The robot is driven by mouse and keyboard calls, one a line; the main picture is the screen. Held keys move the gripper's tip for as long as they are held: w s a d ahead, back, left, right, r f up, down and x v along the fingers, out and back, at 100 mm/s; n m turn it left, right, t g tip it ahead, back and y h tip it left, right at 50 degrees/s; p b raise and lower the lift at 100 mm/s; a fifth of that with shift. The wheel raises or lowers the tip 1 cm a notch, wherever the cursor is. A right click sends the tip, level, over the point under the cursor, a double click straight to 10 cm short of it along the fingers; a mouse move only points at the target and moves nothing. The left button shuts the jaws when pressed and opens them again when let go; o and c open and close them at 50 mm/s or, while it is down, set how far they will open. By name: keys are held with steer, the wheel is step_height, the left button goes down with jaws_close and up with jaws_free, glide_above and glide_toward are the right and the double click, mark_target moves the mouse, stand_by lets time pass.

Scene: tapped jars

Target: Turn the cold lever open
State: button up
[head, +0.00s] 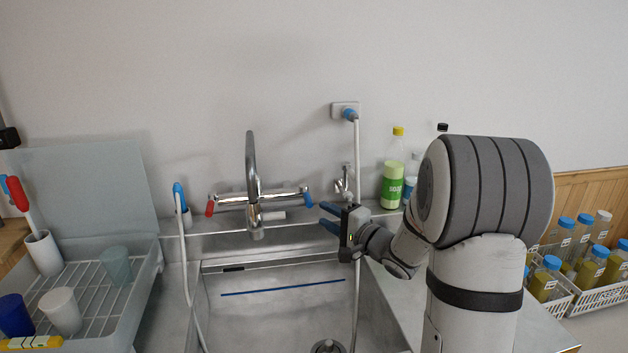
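The faucet (253,197) is a chrome wall mixer with a tall curved spout behind the sink. Its cold lever (308,199) has a blue end on the right side of the mixer body. The hot lever (210,207) has a red end on the left side. My gripper (327,217) is just right of and a little below the cold lever in the picture. Its two blue fingers point left and are apart, with nothing seen between them. I cannot tell from this single view how far the fingers are from the lever in depth.
A white hose (356,150) hangs from a wall outlet close behind my gripper. A small tap (343,183) and a green soap bottle (393,175) stand behind it. A dish rack (90,285) with cups is at left; crates of jars (600,298) are at right.

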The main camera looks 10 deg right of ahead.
mark_target(311, 207)
steer(key=b+x, duration=0.1)
steer(key=x, duration=0.3)
steer(key=shift+w, duration=0.1)
steer(key=shift+w+a, duration=0.2)
steer(key=shift+w, duration=0.05)
steer(key=shift+c, duration=0.4)
